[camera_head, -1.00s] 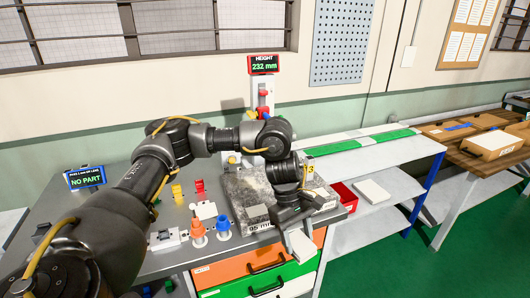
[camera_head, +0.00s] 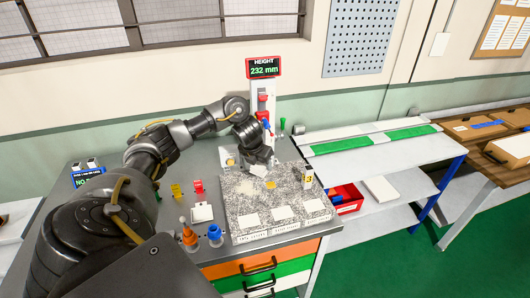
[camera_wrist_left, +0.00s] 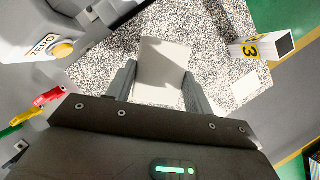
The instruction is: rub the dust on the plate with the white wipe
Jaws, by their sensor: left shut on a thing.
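The plate (camera_head: 291,190) is a speckled grey stone slab on the bench. My left gripper (camera_head: 260,163) is over its back left part, shut on the white wipe (camera_head: 262,154). In the left wrist view the wipe (camera_wrist_left: 162,70) is a pale square held between the two fingers of my left gripper (camera_wrist_left: 163,88), with the speckled plate (camera_wrist_left: 215,45) around it. I cannot tell whether the wipe touches the plate. A small tan patch (camera_head: 270,184), which looks like dust, lies on the plate just in front of the gripper. My right gripper is not in view.
A height gauge (camera_head: 263,100) reading 232 mm stands behind the plate. Orange (camera_head: 190,237) and blue (camera_head: 215,234) pieces stand to the left.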

